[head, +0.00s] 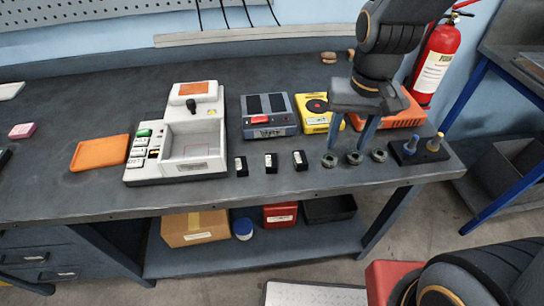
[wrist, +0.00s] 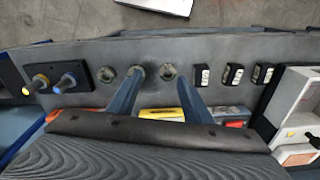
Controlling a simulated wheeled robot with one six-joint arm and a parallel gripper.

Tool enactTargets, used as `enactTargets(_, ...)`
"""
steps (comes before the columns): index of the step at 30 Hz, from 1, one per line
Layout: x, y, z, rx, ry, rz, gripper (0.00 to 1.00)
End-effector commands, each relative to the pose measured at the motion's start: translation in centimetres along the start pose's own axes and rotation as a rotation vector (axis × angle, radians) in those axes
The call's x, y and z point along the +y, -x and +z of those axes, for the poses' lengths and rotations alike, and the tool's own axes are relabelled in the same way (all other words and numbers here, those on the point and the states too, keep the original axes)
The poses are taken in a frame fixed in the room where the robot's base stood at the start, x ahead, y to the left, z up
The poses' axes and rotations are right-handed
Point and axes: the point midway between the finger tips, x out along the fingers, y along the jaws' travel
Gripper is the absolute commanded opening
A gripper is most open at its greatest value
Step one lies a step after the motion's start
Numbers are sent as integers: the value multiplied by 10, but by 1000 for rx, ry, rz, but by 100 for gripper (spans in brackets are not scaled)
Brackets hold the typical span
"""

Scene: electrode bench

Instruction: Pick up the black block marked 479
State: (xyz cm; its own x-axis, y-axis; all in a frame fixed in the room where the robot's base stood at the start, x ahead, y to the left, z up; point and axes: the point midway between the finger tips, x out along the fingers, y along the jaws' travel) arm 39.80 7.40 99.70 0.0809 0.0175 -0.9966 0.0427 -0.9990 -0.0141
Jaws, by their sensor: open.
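Three small black blocks with white labels stand in a row near the bench's front edge: a left one (head: 241,167), a middle one (head: 271,164) and a right one (head: 300,160). The labels are too small to read, so I cannot tell which is 479. In the wrist view the same row lies right of my fingers, with blocks at near (wrist: 202,77), middle (wrist: 232,74) and far (wrist: 263,73) positions. My gripper (head: 348,146) is open and empty above the bench, right of the blocks and by the metal rings. Its fingers also show in the wrist view (wrist: 160,78).
Several round metal rings (head: 329,160) sit right of the blocks. A black stand (head: 418,153) with yellow and blue knobs is farther right. An orange tray (head: 99,153) lies left.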

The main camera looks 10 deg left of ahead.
Motion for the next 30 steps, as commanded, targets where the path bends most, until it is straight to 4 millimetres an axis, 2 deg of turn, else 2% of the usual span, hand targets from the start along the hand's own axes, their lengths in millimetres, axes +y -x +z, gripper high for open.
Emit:
enactTargets(1, -27, -2, -7, -12, 28, -3, 45)
enactTargets(6, -101, -2, -13, -51, 64, -1, 45)
enactTargets(9, -135, -2, -11, -67, 79, 3, 45)
enactTargets(12, -156, -2, -8, -78, 88, 8, 45)
enactTargets(16, -168, -5, -6, -84, 90, 11, 45)
enactTargets(30, -169, -49, 0, -87, 89, 13, 45)
